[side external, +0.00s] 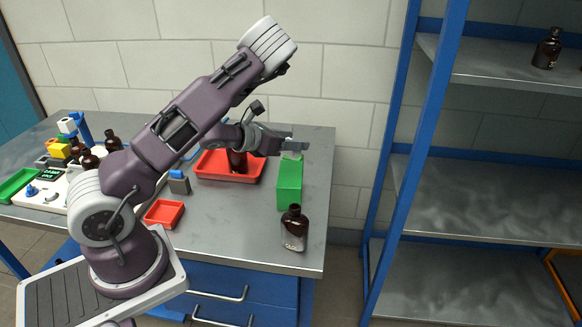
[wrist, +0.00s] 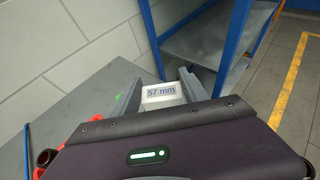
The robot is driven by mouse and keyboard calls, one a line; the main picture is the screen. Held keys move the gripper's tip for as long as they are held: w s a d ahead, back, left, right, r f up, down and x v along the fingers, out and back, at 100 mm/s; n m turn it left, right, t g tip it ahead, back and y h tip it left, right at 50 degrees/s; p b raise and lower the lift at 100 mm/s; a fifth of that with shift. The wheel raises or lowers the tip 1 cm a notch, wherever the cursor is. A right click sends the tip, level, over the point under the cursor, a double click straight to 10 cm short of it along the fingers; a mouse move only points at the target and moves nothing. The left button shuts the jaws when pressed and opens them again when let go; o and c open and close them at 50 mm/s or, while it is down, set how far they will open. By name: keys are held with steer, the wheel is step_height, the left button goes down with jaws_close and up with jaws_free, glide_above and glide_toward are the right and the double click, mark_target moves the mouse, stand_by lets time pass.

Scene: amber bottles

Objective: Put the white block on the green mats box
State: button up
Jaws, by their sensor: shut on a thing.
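The white block (wrist: 160,94), marked "57 mm", sits between the two fingers of my gripper (wrist: 162,92) in the wrist view. My gripper is shut on it. In the side view my gripper (side external: 298,143) is level, right above the far end of the green box (side external: 289,187). A pale part of the white block (side external: 291,155) shows under the fingers at the box's top. I cannot tell whether the block touches the box or hangs just above it. The box is mostly hidden in the wrist view.
A brown bottle (side external: 295,228) stands in front of the green box. A red tray (side external: 215,168) holding a dark bottle lies to the left. A small red tray (side external: 164,213) and a grey-blue block (side external: 179,183) are nearer my base. A blue-framed shelf (side external: 433,130) stands to the right.

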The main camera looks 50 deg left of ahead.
step_height(320, 180, down, 6)
steer(key=shift+f, duration=0.15)
steer(key=shift+f, duration=0.1)
steer(key=o, duration=1.4)
